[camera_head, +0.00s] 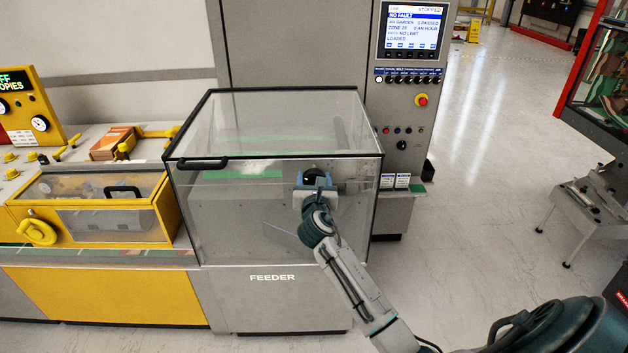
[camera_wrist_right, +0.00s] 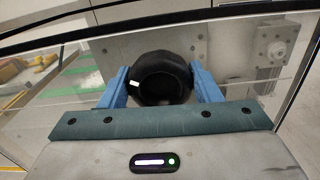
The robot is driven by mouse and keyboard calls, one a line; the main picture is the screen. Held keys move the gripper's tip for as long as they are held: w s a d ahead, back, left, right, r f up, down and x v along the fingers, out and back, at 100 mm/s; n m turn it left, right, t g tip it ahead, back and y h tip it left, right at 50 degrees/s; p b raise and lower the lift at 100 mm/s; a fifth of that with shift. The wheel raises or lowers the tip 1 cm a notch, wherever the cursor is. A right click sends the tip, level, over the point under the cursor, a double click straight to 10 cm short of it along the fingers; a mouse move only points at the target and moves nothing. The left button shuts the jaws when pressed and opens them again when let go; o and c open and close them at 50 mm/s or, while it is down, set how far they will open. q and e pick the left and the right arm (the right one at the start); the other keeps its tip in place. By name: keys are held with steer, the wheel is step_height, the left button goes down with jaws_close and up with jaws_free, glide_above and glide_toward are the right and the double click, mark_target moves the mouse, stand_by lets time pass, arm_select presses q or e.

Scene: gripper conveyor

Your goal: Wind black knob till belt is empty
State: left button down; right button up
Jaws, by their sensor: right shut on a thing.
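The black knob (camera_wrist_right: 160,78) is round, with a small white mark on its left side. It sits at the front of the feeder housing. In the right wrist view my right gripper (camera_wrist_right: 163,88) has its blue fingers on either side of the knob, shut on it. In the head view the right gripper (camera_head: 316,184) is at the clear feeder box, with the dark knob (camera_head: 313,176) between its fingers. The green belt (camera_head: 240,174) shows through the clear box; I cannot tell what lies on it. My left gripper is not in view.
The clear feeder cover (camera_head: 270,120) has a black frame and a handle (camera_head: 202,163). A control cabinet (camera_head: 400,110) with a screen reading STOPPED and NO FAULT stands behind. A yellow machine (camera_head: 105,295) is at left. Open floor (camera_head: 480,180) lies to the right.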

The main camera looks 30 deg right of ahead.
steer(key=m, duration=0.4)
steer(key=shift+f+b, duration=0.1)
steer(key=shift+b, duration=0.25)
steer(key=m+b, duration=0.1)
steer(key=m, duration=0.2)
steer(key=shift+s+d+f+m, duration=0.1)
steer(key=shift+m, duration=0.2)
steer(key=m+b, duration=0.1)
steer(key=m, duration=0.2)
steer(key=shift+f+m+b, duration=0.1)
steer(key=shift+m+b, duration=0.2)
steer(key=shift+b, duration=0.1)
steer(key=m+b, duration=0.2)
steer(key=m, duration=0.1)
steer(key=shift+m, duration=0.3)
steer(key=m+b, duration=0.1)
steer(key=m, duration=0.1)
steer(key=m+b, duration=0.1)
steer(key=m, duration=0.1)
steer(key=m+b, duration=0.2)
steer(key=shift+f, duration=0.25)
steer(key=m+b, duration=0.3)
steer(key=m, duration=0.1)
steer(key=shift+m, duration=0.4)
steer(key=shift+m+b, duration=1.25)
steer(key=shift+m, duration=0.75)
